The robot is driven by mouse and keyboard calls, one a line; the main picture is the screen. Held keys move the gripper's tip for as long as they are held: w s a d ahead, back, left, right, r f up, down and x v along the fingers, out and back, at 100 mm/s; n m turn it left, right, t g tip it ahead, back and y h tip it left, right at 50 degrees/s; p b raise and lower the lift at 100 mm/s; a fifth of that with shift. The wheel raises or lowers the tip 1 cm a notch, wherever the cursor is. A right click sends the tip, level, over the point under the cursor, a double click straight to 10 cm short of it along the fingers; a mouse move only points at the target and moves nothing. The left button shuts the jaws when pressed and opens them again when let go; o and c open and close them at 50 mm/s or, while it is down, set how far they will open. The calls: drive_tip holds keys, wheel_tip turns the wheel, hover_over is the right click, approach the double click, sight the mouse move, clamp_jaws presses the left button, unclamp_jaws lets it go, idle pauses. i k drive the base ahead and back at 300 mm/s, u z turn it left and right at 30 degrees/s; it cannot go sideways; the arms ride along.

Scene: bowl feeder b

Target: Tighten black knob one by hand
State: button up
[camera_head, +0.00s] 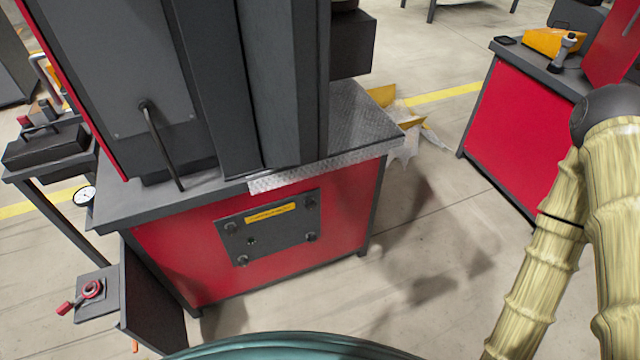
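A dark grey plate (278,240) is mounted on the red front of the machine base. Several black knobs sit near its corners: an upper left knob (231,227), an upper right knob (311,202), a lower left knob (243,260) and a lower right knob (311,237). I cannot tell which of them is knob one, nor how tight any of them is. My sleeved arm shows at the right, away from the plate. My gripper is not in view.
A box with a red-handled part (90,290) juts out at the lower left of the red machine base (180,250). A red workbench (520,140) stands at the right. The floor (430,270) between them is clear. Yellow pieces (415,123) show behind the machine.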

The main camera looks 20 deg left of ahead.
sight(311, 205)
drive_tip(key=u, duration=0.4)
drive_tip(key=i, duration=1)
drive_tip(key=u, duration=0.55)
